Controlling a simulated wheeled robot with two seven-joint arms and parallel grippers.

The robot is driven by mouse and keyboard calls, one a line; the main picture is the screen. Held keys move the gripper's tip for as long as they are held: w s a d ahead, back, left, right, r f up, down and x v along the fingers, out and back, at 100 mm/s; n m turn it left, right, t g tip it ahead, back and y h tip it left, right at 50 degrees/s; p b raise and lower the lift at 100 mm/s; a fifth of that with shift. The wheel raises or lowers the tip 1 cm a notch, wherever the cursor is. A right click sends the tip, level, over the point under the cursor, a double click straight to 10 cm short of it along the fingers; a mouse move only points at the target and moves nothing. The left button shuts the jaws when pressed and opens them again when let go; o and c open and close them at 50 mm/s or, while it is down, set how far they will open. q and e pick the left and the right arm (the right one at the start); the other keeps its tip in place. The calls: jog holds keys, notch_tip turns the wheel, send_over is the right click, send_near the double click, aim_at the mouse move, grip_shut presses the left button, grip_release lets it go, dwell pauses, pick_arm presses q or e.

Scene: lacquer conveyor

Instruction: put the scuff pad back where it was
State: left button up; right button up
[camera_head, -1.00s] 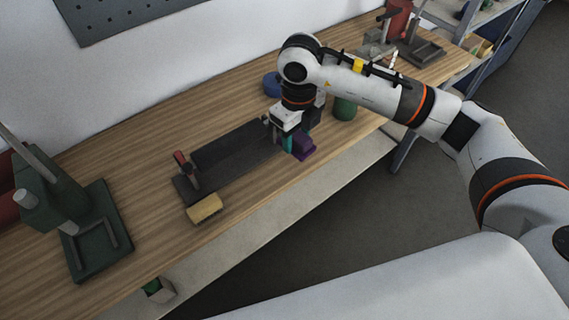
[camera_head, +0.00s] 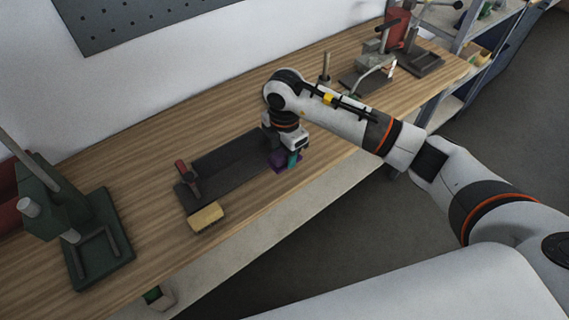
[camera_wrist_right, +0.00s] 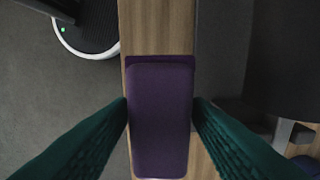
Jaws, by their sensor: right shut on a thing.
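The scuff pad, a purple block with rounded corners, is between the two green fingers of my right gripper (camera_head: 286,158). In the right wrist view the pad (camera_wrist_right: 160,125) fills the space between the fingertips, and each finger presses one long side. A darker purple edge shows at its far end. In the head view the pad (camera_head: 277,159) is low over the bench's front strip, beside the right end of the dark conveyor (camera_head: 225,170). I cannot tell whether it touches the bench. My left gripper is out of view.
A yellow block (camera_head: 206,217) lies in front of the conveyor's left end. A red-handled part (camera_head: 186,175) stands on that end. A dark green press (camera_head: 85,225) stands left. More tools stand at the bench's far right. Bare wood (camera_head: 150,140) lies behind the conveyor.

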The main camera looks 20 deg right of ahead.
aim_at(284, 173)
notch_tip(284, 173, down, 5)
jog(key=shift+p, duration=0.5)
jog(key=shift+f, duration=0.2)
jog(key=shift+f, duration=0.2)
jog(key=o, duration=0.6)
jog(key=shift+r, duration=0.1)
